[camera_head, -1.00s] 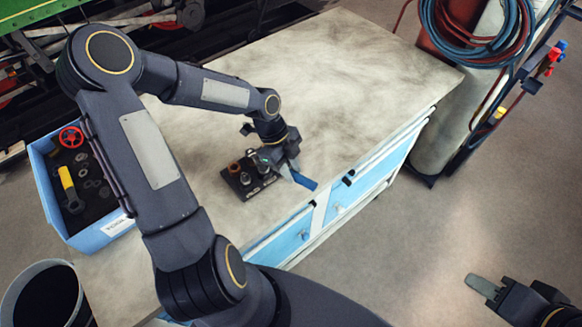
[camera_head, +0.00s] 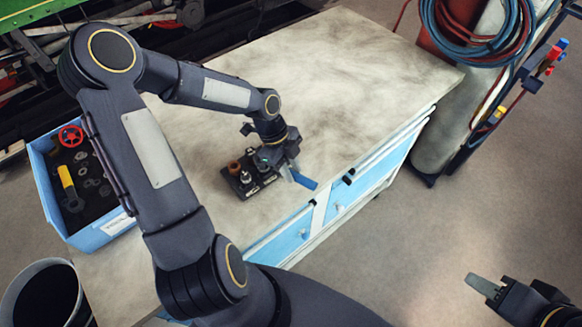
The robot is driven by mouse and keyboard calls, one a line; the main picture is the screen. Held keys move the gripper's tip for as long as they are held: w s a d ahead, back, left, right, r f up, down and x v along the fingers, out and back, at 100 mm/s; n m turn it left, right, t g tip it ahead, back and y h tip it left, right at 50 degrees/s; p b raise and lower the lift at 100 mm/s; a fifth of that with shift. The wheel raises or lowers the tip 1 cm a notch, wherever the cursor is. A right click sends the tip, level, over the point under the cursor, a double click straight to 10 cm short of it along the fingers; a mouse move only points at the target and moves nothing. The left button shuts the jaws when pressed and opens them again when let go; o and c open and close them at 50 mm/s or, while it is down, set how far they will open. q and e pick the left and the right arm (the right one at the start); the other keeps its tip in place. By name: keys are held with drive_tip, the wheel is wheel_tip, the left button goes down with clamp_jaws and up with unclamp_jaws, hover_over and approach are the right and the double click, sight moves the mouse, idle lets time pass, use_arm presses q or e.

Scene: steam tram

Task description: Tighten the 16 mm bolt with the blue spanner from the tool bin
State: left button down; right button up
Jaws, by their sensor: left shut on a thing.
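The blue spanner (camera_head: 304,181) is in my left gripper (camera_head: 285,168), which is shut on it. Its blue handle end sticks out to the lower right, near the workbench's front edge. The other end of the spanner is hidden by the gripper, over or beside a dark bolt block (camera_head: 248,182). The block carries several bolts, one of them copper-brown (camera_head: 234,167). I cannot tell which bolt is the 16 mm one, nor whether the spanner is on a bolt. My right gripper (camera_head: 482,285) is at the lower right, away from the bench; its jaws are not clear.
The blue tool bin (camera_head: 107,232) at the left holds a yellow-handled tool (camera_head: 69,189), a red wheel (camera_head: 71,136) and several small parts. A bucket (camera_head: 42,297) stands at the lower left. A gas cylinder (camera_head: 462,105) with hoses is at the right. The workbench top (camera_head: 340,75) behind is clear.

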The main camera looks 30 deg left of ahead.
use_arm(q)
drive_tip(key=shift+f+b, duration=0.7)
drive_tip(key=shift+f, duration=0.25)
idle(0.5)
drive_tip(key=shift+s+a+r+m+p, duration=0.2)
drive_tip(key=shift+s+m+p, duration=0.35)
drive_tip(key=shift+m+p, duration=0.05)
drive_tip(key=shift+f, duration=0.2)
drive_tip(key=shift+w, duration=0.1)
drive_tip(key=shift+w+d+n+b, duration=0.1)
drive_tip(key=shift+w+n+b, duration=0.3)
drive_tip(key=shift+n+b, duration=0.15)
drive_tip(key=shift+r+p, duration=1.4)
drive_tip(key=shift+r, duration=0.1)
idle(2.4)
drive_tip(key=shift+r+p, duration=0.5)
drive_tip(key=shift+r, duration=0.85)
